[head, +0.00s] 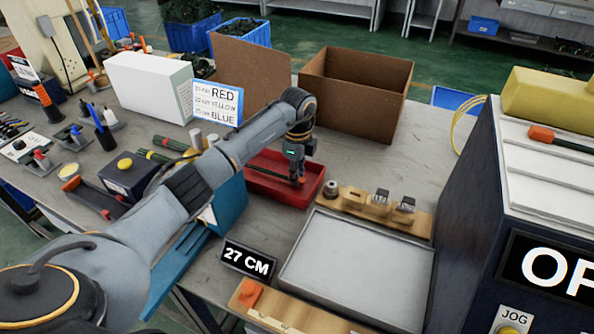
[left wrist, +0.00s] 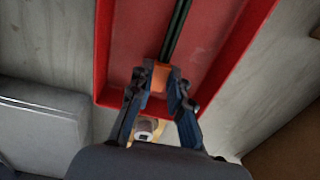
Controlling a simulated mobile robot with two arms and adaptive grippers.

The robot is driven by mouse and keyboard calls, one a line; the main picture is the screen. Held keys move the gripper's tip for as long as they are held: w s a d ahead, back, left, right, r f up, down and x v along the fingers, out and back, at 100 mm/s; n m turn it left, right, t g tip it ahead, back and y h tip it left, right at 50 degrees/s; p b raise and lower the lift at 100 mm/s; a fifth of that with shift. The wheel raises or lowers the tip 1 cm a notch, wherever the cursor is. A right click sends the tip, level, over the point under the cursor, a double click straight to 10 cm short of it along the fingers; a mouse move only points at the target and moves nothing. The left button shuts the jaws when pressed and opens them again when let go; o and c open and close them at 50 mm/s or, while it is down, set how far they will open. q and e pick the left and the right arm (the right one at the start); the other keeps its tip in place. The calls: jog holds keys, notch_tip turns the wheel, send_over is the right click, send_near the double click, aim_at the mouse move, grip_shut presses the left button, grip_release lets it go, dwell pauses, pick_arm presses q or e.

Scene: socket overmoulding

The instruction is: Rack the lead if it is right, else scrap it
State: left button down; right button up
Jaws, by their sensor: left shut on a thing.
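My left gripper (head: 300,180) is over the red tray (head: 318,188), its fingers pointing down. In the left wrist view the gripper (left wrist: 161,85) is shut on the orange end of a dark lead (left wrist: 177,32). The lead runs away from the fingers along the red tray (left wrist: 105,50); whether it touches the tray floor I cannot tell. A sign (head: 247,261) reads "27 CM". A card (head: 216,104) lists RED, YELLOW and BLUE with small centimetre figures. My right gripper is not in view.
An open cardboard box (head: 345,110) stands behind the tray. A wooden block with metal fittings (head: 372,208) and a grey flat plate (head: 355,270) lie in front. A dark machine (head: 470,200) at right bears an orange-ended lead (head: 560,140) on its white ribbed top.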

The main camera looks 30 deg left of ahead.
pick_arm(q)
jog(key=shift+f, duration=0.5)
jog(key=c, duration=1.2)
grip_release()
